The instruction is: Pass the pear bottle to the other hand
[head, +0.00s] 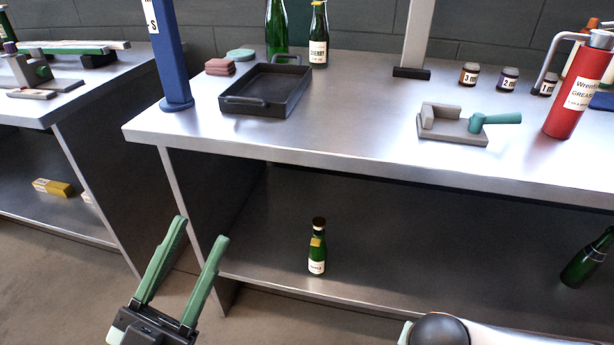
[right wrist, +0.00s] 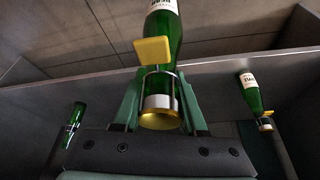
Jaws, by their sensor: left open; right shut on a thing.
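In the right wrist view my right gripper (right wrist: 158,85) is shut on a green bottle, the pear bottle (right wrist: 163,40), with one finger on each side of its neck. Its neck end, with a gold band, points toward the bottom of that picture. A yellow tag (right wrist: 152,50) hangs at the neck, and the label is partly cut off by the top edge. This bottle and my right gripper are outside the head view. My left gripper (head: 200,252) is open and empty in the head view, low in front of the bench, apart from any bottle.
A small green bottle (head: 317,262) with a yellow tag stands on the lower shelf. Another bottle (head: 588,258) leans at the right.

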